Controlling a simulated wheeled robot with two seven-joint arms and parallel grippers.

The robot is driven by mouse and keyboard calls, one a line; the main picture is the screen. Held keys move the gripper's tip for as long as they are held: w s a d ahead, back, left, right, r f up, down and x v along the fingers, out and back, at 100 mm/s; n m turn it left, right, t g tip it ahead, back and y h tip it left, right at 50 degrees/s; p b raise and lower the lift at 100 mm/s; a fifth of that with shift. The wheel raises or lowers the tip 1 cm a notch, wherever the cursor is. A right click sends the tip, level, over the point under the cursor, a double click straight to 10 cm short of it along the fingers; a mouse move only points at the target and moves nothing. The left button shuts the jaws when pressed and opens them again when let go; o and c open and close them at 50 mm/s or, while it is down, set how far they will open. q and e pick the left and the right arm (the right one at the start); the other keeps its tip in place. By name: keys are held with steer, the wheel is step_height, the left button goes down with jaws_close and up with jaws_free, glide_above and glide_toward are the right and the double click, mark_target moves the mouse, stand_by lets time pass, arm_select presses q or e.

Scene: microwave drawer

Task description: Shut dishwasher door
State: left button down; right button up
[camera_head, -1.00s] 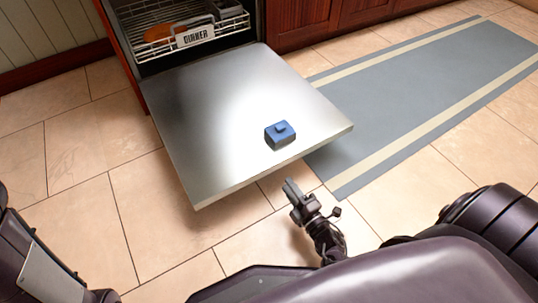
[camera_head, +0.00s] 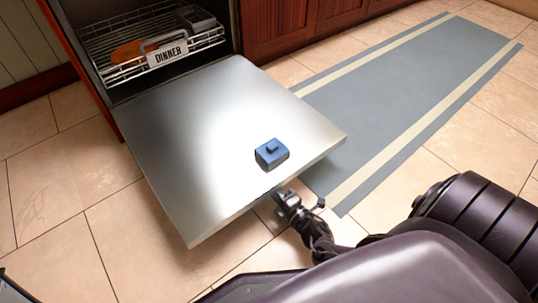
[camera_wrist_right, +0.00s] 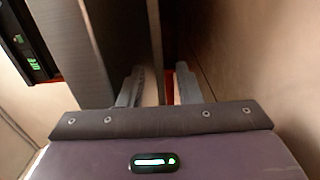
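The dishwasher door (camera_head: 185,150) is a shiny steel panel, folded down and open, with its free edge toward me. A blue block-like item (camera_head: 271,154) with a small knob lies on it near that edge. My right gripper (camera_head: 280,196) is at the door's free edge, partly hidden there; contact is unclear. In the right wrist view my right gripper (camera_wrist_right: 160,88) has its two fingers apart. A thin upright strip (camera_wrist_right: 155,45) shows beyond and between them; I cannot tell whether the fingers straddle it. My left gripper is in neither view.
Inside the dishwasher a white wire rack (camera_head: 205,42) holds dishes, with a "DINNER" tag. A red-brown cabinet (camera_head: 280,25) stands beside it on the right. A grey-blue runner (camera_head: 400,100) lies on the tiled floor right of the door. Floor left of the door is clear.

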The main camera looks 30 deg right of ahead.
steer(key=shift+w+a, duration=0.1)
steer(key=shift+w, duration=0.7)
jaws_close()
